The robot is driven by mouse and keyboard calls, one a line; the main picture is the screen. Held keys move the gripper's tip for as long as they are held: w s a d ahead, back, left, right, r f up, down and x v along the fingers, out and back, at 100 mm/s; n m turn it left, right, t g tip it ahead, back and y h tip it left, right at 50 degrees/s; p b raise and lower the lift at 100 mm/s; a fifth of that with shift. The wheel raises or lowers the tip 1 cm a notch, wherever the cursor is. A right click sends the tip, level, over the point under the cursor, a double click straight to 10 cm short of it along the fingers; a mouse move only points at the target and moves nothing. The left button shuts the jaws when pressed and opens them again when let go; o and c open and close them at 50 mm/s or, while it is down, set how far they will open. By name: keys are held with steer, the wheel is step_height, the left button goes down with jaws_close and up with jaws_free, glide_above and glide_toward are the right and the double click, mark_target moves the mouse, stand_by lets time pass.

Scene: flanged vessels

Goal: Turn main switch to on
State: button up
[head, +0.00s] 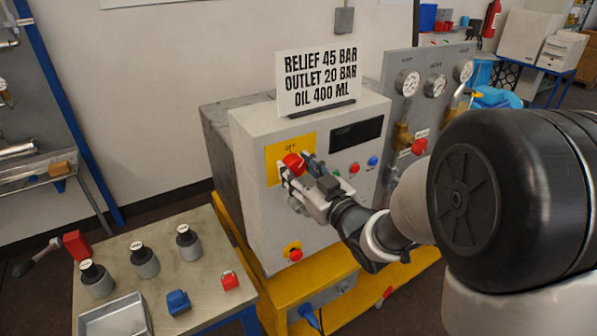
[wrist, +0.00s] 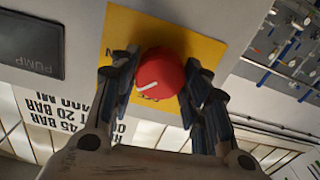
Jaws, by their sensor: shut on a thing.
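The main switch (head: 293,163) is a red round knob on a yellow plate (head: 277,172) marked OFF, on the front of a grey cabinet (head: 250,215). In the wrist view the red knob (wrist: 160,74) has a white pointer line, and the yellow plate (wrist: 205,50) lies behind it. My gripper (head: 300,172) is at the knob, and in the wrist view its two fingers (wrist: 158,85) are on either side of it, shut on it. The fingers hide part of the plate's lettering, so I cannot tell which mark the line points to.
A sign (head: 318,80) stands on the cabinet. A dark display (head: 356,134), small buttons and a red stop button (head: 293,252) are on its front. A gauge panel (head: 400,62) is at the right. A bench (head: 205,275) with weights, a tray and a red padlock (head: 230,281) is at the lower left.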

steer(key=m, duration=0.4)
steer(key=shift+m, duration=0.3)
steer(key=m+p, duration=0.1)
steer(key=m, duration=0.3)
steer(key=shift+r, duration=0.1)
steer(key=shift+m, duration=0.4)
steer(key=o, duration=1.1)
steer(key=shift+c, duration=0.2)
steer(key=v, duration=0.7)
steer(key=shift+d, duration=0.2)
steer(key=shift+s, duration=0.1)
